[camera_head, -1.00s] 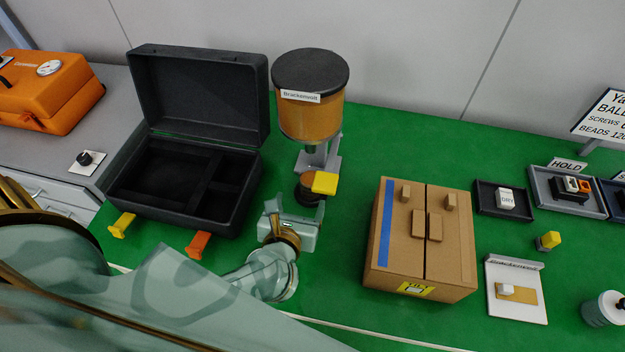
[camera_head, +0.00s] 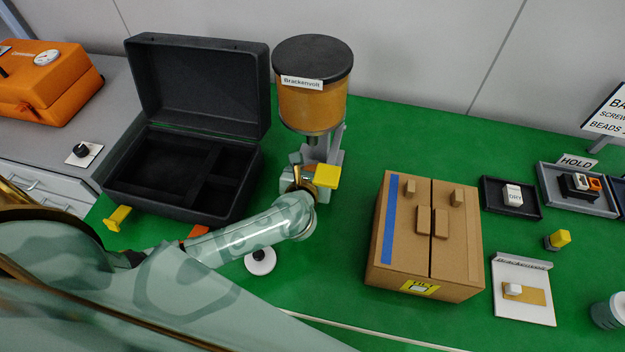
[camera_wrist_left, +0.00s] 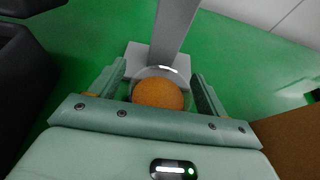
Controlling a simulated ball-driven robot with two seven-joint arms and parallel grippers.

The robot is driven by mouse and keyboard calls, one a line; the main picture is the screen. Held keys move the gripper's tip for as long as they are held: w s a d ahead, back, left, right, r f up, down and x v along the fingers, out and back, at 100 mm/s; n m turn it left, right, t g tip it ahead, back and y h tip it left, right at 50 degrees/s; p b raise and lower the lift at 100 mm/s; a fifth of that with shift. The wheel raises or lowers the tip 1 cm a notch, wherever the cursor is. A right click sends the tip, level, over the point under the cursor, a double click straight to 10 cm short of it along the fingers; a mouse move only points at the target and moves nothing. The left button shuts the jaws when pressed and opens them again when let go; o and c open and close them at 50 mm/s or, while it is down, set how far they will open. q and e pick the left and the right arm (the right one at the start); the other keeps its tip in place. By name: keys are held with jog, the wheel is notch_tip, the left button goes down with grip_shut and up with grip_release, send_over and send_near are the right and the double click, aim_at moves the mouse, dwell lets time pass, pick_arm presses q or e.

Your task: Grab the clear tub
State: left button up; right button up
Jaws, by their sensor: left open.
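The clear tub (camera_wrist_left: 158,93), round and filled with orange contents, stands under the dispenser's spout on the grey stand. In the wrist view it sits between the two fingers of my left gripper (camera_wrist_left: 158,78), which are open on either side of it. Whether either finger touches the tub cannot be told. In the head view my left gripper (camera_head: 302,178) is at the foot of the dispenser (camera_head: 312,105), labelled Brackenvolt, and hides the tub. My right gripper is not in view.
A yellow paddle (camera_head: 327,176) juts out beside the gripper. An open black case (camera_head: 185,175) stands left, a cardboard box (camera_head: 425,235) right. A white disc with a black knob (camera_head: 260,262) lies in front. Trays and a lidded jar (camera_head: 608,312) are farther right.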

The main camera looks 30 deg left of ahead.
pick_arm(q)
jog(key=c, duration=1.3)
jog(key=shift+c, duration=0.5)
jog(key=shift+r, duration=0.15)
